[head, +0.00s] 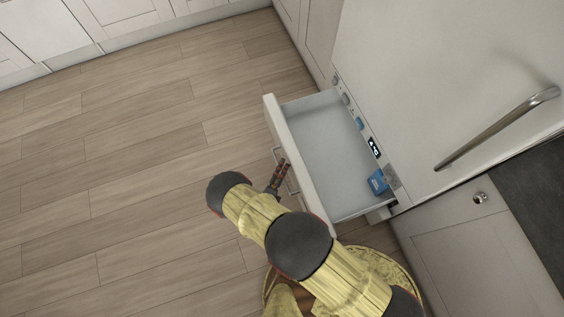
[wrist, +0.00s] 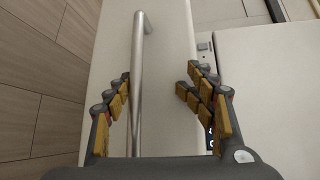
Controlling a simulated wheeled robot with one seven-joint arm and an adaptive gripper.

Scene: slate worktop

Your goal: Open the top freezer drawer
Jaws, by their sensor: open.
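The freezer drawer (head: 318,140) stands pulled well out from the white appliance, its pale interior in plain view in the head view. Its front panel also shows in the wrist view (wrist: 168,45). The drawer's metal bar handle (wrist: 138,85) runs lengthwise between my fingers in the wrist view, nearer the left finger. My gripper (head: 281,171) is at the outer face of the drawer front, beside the handle. In the wrist view my gripper (wrist: 155,84) has its fingers spread apart on either side of the bar. Part of the drawer front is hidden behind my arm.
A blue item (head: 377,182) sits at the drawer's back edge. A control strip with a lit display (head: 374,148) runs behind the drawer. The large door's curved handle (head: 497,128) juts out above. A grey cabinet (head: 478,250) stands at right. Wooden floor (head: 130,170) is clear at left.

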